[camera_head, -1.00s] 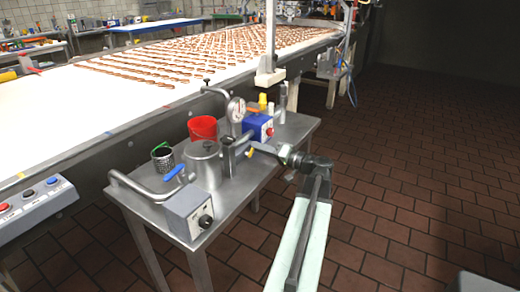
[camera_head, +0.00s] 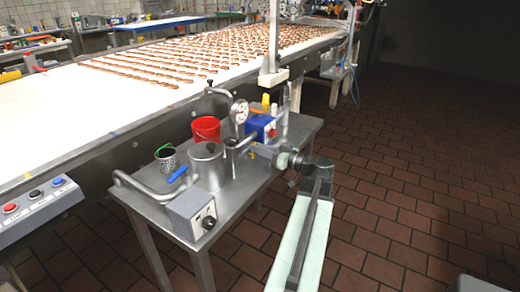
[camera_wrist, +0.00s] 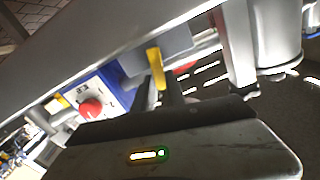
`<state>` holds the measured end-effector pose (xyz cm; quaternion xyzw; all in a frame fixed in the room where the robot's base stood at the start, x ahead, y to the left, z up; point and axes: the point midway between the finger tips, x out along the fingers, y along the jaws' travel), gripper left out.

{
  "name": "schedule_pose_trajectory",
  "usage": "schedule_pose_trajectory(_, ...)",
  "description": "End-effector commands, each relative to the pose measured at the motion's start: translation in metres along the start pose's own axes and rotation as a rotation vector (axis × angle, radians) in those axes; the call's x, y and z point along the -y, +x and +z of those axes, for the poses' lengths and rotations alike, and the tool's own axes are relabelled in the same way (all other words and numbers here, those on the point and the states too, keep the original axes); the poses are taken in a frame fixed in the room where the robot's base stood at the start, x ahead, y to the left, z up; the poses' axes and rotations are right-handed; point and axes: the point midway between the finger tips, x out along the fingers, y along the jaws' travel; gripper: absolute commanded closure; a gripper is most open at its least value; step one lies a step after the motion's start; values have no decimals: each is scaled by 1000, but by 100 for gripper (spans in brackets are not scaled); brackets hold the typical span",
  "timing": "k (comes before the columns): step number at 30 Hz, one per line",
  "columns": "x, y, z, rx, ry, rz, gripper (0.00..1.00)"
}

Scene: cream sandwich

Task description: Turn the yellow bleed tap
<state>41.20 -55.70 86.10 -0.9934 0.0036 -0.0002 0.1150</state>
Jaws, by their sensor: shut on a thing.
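The yellow bleed tap (camera_wrist: 154,62) shows in the wrist view as a small upright yellow lever beside a grey metal block. My gripper (camera_wrist: 160,88) is shut on it, with its dark fingers at the lower part of the lever. In the head view my gripper (camera_head: 258,149) reaches in from the right to the pipework on the steel table. The tap is hidden there behind the gripper or too small to make out.
On the steel table (camera_head: 247,190) stand a blue box (camera_head: 258,126) with a red knob (camera_wrist: 91,108), a gauge (camera_head: 239,111), a steel pot (camera_head: 207,164), a red bucket (camera_head: 206,129) and a grey control box (camera_head: 191,213). Open floor lies right.

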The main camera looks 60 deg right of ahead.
Motion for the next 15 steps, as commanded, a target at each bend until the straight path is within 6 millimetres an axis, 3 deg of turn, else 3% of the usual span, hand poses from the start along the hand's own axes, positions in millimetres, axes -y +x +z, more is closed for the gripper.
schedule_pose_trajectory(15,1,0,-2,-4,-47,1,100)
